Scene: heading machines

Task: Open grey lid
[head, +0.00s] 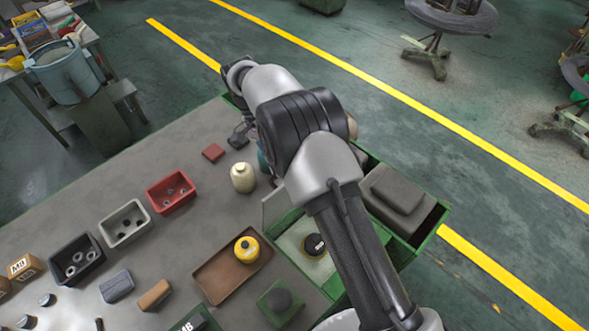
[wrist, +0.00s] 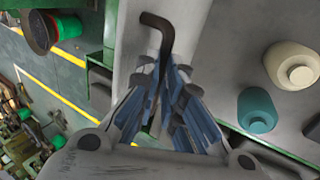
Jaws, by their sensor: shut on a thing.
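In the wrist view my gripper (wrist: 176,85) has its blue fingers closed around the lower part of a dark bent rod (wrist: 160,24), which looks like a handle. The rod lies over a pale grey panel (wrist: 135,65), which may be the grey lid; its full outline is cut off. In the head view my arm hides the fingers and the rod. A green box (head: 442,222) lies partly behind my arm. A pale grey panel (head: 275,207) stands at its left side. A grey stepped block (head: 398,196) sits in its right part.
A cream bottle (head: 243,178) and a teal bottle (wrist: 257,110) stand close to the right of my gripper in the wrist view. A brown tray (head: 213,279) with a yellow container (head: 247,249) lies left of the box. Several small bins stand further left.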

